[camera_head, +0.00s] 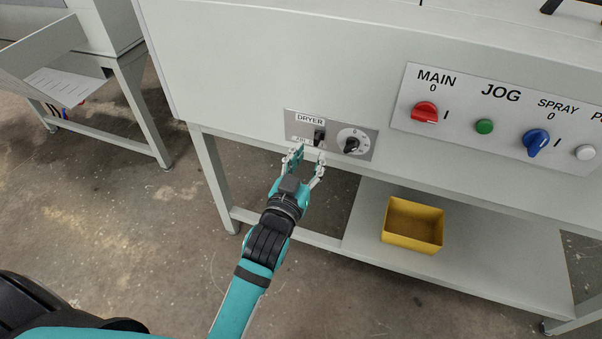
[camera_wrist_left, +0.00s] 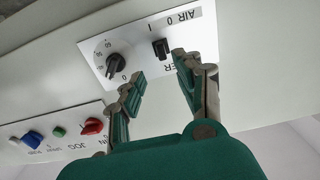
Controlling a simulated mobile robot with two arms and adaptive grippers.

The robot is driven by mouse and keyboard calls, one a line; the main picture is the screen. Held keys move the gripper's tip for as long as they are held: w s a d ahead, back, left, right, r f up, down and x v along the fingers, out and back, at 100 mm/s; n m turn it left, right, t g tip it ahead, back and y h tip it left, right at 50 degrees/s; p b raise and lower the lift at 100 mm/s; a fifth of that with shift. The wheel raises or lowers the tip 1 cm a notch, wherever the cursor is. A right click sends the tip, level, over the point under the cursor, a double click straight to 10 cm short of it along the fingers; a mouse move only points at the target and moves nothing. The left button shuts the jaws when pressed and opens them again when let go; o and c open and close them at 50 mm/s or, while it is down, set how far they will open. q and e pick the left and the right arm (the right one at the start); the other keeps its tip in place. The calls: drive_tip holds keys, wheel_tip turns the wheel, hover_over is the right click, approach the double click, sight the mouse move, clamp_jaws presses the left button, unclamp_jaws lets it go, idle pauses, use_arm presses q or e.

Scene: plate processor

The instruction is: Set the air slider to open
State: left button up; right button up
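The air slider (camera_head: 319,136) is a small black handle on the grey dryer panel (camera_head: 292,126), beside the AIR label. In the left wrist view the air slider (camera_wrist_left: 160,48) sits by the "AIR 0 I" marks, nearer the 0 than I can tell exactly. My left gripper (camera_head: 308,156) is open and empty, just in front of and below the slider. In the left wrist view its fingers (camera_wrist_left: 158,74) are spread, with the slider beyond the gap between them; contact is not visible. My right gripper is not in view.
A black dial (camera_head: 351,145) is right of the slider. Further right, a control panel (camera_head: 468,92) carries a red MAIN knob (camera_head: 425,112), green JOG button (camera_head: 484,126) and blue SPRAY knob (camera_head: 536,141). A yellow bin (camera_head: 412,240) stands on the lower shelf (camera_head: 480,270).

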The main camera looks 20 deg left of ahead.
use_arm(q)
drive_tip(key=s, duration=0.5)
drive_tip(key=shift+s, duration=0.3)
